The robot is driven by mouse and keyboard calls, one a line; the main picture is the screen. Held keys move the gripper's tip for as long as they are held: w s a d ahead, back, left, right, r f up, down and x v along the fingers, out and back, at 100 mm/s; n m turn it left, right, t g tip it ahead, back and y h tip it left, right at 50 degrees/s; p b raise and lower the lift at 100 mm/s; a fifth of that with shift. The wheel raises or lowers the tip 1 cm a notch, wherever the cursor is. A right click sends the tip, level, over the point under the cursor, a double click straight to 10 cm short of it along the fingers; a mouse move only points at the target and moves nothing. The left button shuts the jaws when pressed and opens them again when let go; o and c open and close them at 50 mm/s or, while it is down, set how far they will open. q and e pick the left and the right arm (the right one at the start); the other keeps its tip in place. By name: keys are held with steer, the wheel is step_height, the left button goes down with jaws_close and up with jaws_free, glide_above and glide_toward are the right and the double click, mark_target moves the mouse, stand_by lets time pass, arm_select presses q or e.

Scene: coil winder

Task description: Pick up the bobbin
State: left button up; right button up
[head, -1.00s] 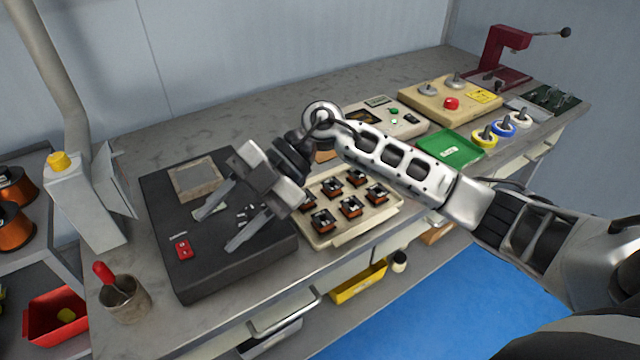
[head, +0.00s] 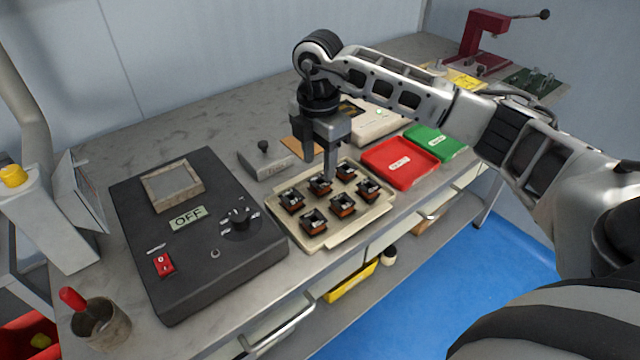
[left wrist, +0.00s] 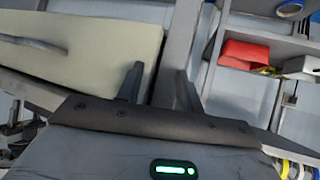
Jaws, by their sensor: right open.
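Several small bobbins, black with copper-brown sides, sit in two rows on a beige tray (head: 318,244) in the head view. One bobbin (head: 319,183) in the back row is just below my right gripper (head: 320,169). That gripper points down, open, with its fingers over the back row; I cannot tell whether they touch a bobbin. Other bobbins (head: 343,205) in the front row stand clear of it. My left gripper (left wrist: 160,85) shows only in the left wrist view, with its two fingers apart and nothing between them.
A black control box (head: 200,245) with an OFF label stands left of the tray. A red bin (head: 400,163) and a green bin (head: 437,141) lie to the right. A grey block with a black knob (head: 262,160) is behind. A cup (head: 100,325) stands front left.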

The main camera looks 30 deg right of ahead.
mark_target(320, 180)
steer(key=shift+w+d+f+p, duration=0.1)
steer(key=shift+d+f+p, duration=0.1)
steer(key=shift+f, duration=1.35)
steer(key=shift+w+d+f+p, duration=0.1)
steer(key=shift+f+p, duration=0.05)
steer(key=shift+f, duration=1.4)
steer(key=c, duration=0.7)
